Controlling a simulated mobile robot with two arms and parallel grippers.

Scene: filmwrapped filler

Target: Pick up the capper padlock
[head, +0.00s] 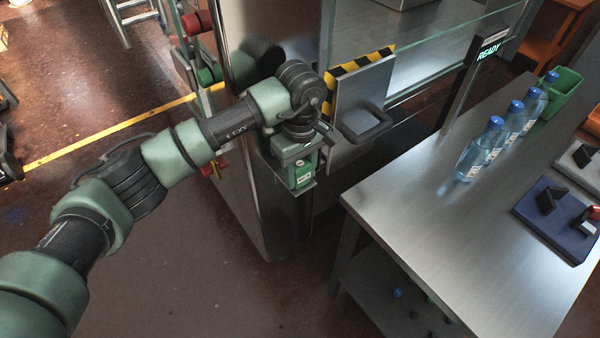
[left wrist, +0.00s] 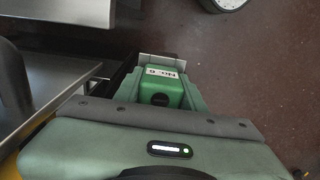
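A green padlock (head: 304,173) with a white label sits at a small metal ledge on the side of the steel machine. It also shows in the left wrist view (left wrist: 163,90), with its label reading "No. 6". My left gripper (head: 297,163) is at the padlock, its pale green fingers on either side of it in the left wrist view (left wrist: 160,98). I cannot tell whether the fingers press on it. The padlock's shackle is hidden. My right gripper is not in view.
The steel machine (head: 283,215) has a striped guard panel with a handle (head: 367,125) right of my gripper. A steel table (head: 440,230) on the right holds several blue-capped bottles (head: 482,150), a green bin (head: 563,95) and a blue plate (head: 548,212). Floor at left is open.

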